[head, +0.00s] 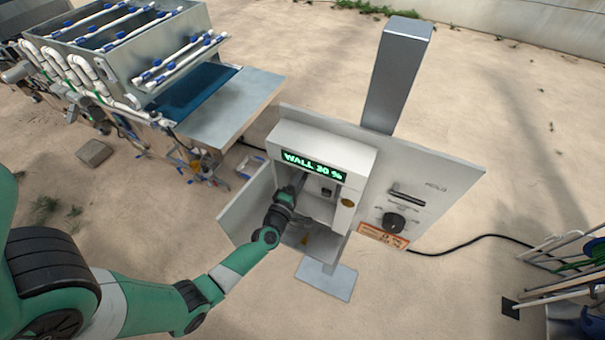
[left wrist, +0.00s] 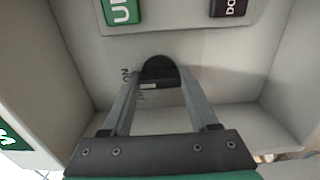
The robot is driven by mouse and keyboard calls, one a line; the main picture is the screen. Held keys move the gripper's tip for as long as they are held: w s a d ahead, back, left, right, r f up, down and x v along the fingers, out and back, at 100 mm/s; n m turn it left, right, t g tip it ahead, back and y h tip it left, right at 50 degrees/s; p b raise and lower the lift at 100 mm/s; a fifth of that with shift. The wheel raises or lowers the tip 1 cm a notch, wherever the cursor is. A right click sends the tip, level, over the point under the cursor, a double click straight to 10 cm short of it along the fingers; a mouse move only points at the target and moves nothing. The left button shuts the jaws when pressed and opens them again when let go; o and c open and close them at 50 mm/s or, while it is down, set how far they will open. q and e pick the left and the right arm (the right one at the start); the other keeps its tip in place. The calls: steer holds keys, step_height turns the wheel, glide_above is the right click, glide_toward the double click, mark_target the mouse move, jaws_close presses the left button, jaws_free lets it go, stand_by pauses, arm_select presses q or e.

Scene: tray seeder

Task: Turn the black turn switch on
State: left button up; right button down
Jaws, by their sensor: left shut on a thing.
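The black turn switch (left wrist: 158,68) is on the pale inner wall of a box-like housing, in the left wrist view. The fingers of my left gripper (left wrist: 160,98) are shut on its sides. A light mark shows on the switch's near edge, and small dark lettering lies just left of it. In the head view my left arm reaches in from the left and my left gripper (head: 291,193) is inside the open front of the white housing (head: 325,147). The switch cannot be made out there. My right gripper is not in view.
The housing's display (head: 313,166) reads "WALL 30 %". A green button (left wrist: 122,12) and a dark button (left wrist: 229,7) sit beyond the switch. Side walls enclose my gripper closely. Another black knob (head: 393,222) is on the panel (head: 440,185) to the right. A cable crosses the sand.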

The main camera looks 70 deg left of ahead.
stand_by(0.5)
arm_select(q)
steer(key=o, duration=1.4)
steer(key=p+v, duration=0.1)
steer(key=v, duration=1)
steer(key=shift+s+d, duration=0.2)
steer(key=shift+d, duration=0.05)
